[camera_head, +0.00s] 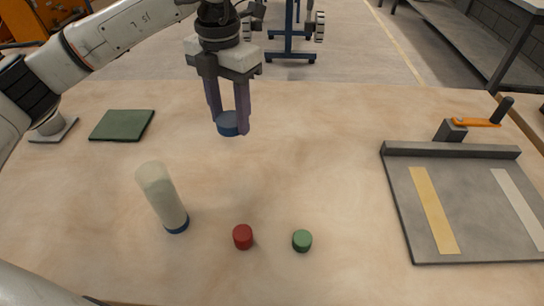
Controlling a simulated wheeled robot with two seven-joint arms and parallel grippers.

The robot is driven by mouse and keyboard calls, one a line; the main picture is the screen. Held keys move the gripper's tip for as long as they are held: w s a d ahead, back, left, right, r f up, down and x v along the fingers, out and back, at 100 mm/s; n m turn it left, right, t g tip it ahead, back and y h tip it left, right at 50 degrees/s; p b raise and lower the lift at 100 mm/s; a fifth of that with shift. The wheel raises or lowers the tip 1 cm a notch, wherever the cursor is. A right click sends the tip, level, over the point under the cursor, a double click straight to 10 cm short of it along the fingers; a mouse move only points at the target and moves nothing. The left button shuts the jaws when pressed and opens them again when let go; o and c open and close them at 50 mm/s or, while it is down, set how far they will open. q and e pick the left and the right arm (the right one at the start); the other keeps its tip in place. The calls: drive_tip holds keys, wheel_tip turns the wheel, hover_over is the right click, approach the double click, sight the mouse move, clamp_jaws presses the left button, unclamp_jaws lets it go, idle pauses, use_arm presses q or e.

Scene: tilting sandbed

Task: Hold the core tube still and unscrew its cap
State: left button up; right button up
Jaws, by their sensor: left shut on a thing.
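My left gripper (229,118) is above the middle of the table, pointing down. It is shut on a blue cap (227,125), which sits between its fingertips. No cap shows on the tube's top end. My right gripper is not in view.
A red cap (243,237) and a green cap (302,241) are on the near table. A dark green mat (122,125) lies at the left. A grey tray (398,205) with two strips and an orange-handled clamp (476,122) fills the right. The table's centre is clear.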

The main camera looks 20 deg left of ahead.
sight(235, 146)
use_arm(q)
drive_tip(key=n, duration=0.2)
drive_tip(key=w+n, duration=0.1)
drive_tip(key=n, duration=0.3)
drive_tip(key=shift+w+a+r, duration=0.25)
drive_tip(key=n, duration=0.3)
drive_tip(key=shift+w+a+r, duration=0.1)
drive_tip(key=shift+w+a, duration=0.05)
drive_tip(key=shift+w, duration=0.15)
drive_tip(key=f+n, duration=0.3)
drive_tip(key=w+f+n, duration=0.1)
drive_tip(key=f+n, duration=0.2)
drive_tip(key=n, duration=0.1)
drive_tip(key=a+f+n+b, duration=0.1)
drive_tip(key=f+n, duration=0.2)
drive_tip(key=shift+w+f+n, duration=0.2)
drive_tip(key=shift+f+n, duration=0.1)
drive_tip(key=shift+n, duration=0.1)
drive_tip(key=shift+f, duration=0.2)
drive_tip(key=o, duration=1.1)
drive_tip(key=shift+o, duration=0.2)
